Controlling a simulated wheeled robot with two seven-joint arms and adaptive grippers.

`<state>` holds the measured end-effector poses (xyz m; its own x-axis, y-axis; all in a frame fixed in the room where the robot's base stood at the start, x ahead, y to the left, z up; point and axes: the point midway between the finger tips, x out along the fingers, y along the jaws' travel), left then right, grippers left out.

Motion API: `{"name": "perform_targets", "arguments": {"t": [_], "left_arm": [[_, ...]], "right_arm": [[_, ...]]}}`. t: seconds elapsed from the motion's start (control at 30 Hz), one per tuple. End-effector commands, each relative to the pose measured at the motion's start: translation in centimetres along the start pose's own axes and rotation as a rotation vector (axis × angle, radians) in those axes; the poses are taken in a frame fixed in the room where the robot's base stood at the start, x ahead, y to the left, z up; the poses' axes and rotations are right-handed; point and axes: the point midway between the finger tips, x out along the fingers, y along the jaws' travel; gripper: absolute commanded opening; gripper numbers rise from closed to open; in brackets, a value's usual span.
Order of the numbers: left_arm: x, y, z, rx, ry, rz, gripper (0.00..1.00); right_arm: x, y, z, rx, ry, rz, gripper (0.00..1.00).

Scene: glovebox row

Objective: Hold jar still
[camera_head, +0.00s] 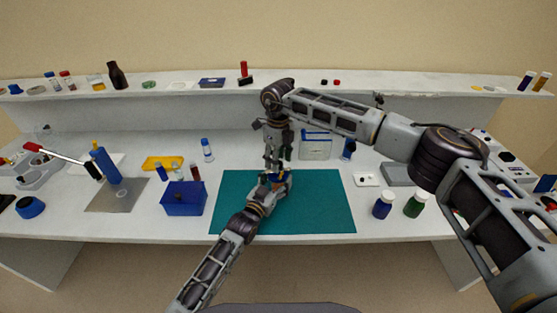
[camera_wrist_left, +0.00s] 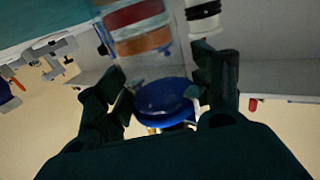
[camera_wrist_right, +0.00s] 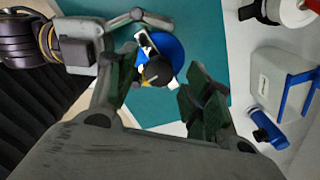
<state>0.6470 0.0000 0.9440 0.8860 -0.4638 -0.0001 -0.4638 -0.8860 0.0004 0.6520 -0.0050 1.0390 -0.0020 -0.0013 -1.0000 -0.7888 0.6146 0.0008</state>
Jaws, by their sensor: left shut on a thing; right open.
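In the head view the grippers hide most of the jar. In the right wrist view its blue round top (camera_wrist_right: 172,50) shows, with a dark round piece and white and yellow bits in front. My right gripper (camera_wrist_right: 160,88) is open above the jar, with a finger to either side. I cannot tell whether its fingers touch it.
A blue box (camera_head: 184,199) stands left of the mat. A clear, blue-edged holder (camera_head: 316,146) stands behind. The mat's right half is clear. A shelf (camera_head: 200,91) runs along the back.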

Motion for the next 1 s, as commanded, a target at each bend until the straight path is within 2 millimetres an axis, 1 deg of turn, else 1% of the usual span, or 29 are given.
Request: {"name": "perform_targets", "arguments": {"t": [0.27, 0.7, 0.9, 1.0], "left_arm": [[0.0, -0.1, 0.1, 0.001, -0.001, -0.001, 0.32], [0.0, -0.1, 0.1, 0.001, -0.001, -0.001, 0.32], [0.0, -0.1, 0.1, 0.001, -0.001, -0.001, 0.32], [0.0, -0.1, 0.0, 0.001, -0.001, -0.001, 0.32]], "right_arm": [[-3.0, -0.1, 0.0, 0.000, -0.003, -0.002, 0.51], [-9.4, -0.1, 0.0, 0.001, -0.003, -0.002, 0.51], [-11.0, -0.1, 0.0, 0.001, -0.001, -0.002, 0.51], [-11.4, -0.1, 0.0, 0.001, -0.002, -0.002, 0.51]]}}
